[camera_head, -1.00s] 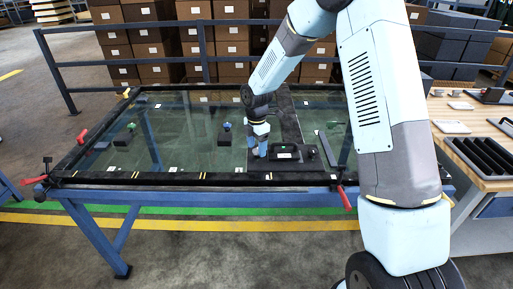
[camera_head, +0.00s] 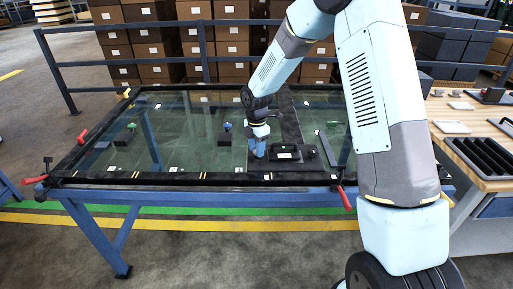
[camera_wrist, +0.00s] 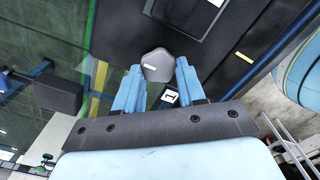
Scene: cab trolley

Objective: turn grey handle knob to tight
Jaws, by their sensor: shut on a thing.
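The grey handle knob (camera_wrist: 157,66) shows in the wrist view as a rounded grey cap with a white mark on top. It sits on a dark panel strip beside a black handle (camera_head: 285,153). My gripper (camera_wrist: 157,78) has its two blue fingers on either side of the knob and is shut on it. In the head view my gripper (camera_head: 257,150) points down at the left end of the black handle, and it hides the knob there. A label reading "1" (camera_wrist: 169,97) lies just beside the knob.
The glass panel lies in a black frame (camera_head: 130,175) on a blue table, with red clamps (camera_head: 345,199) at its edges. Blocks with a blue knob (camera_head: 227,127) and a green knob (camera_head: 131,128) stand to the left. A wooden bench (camera_head: 480,150) with trays is at right.

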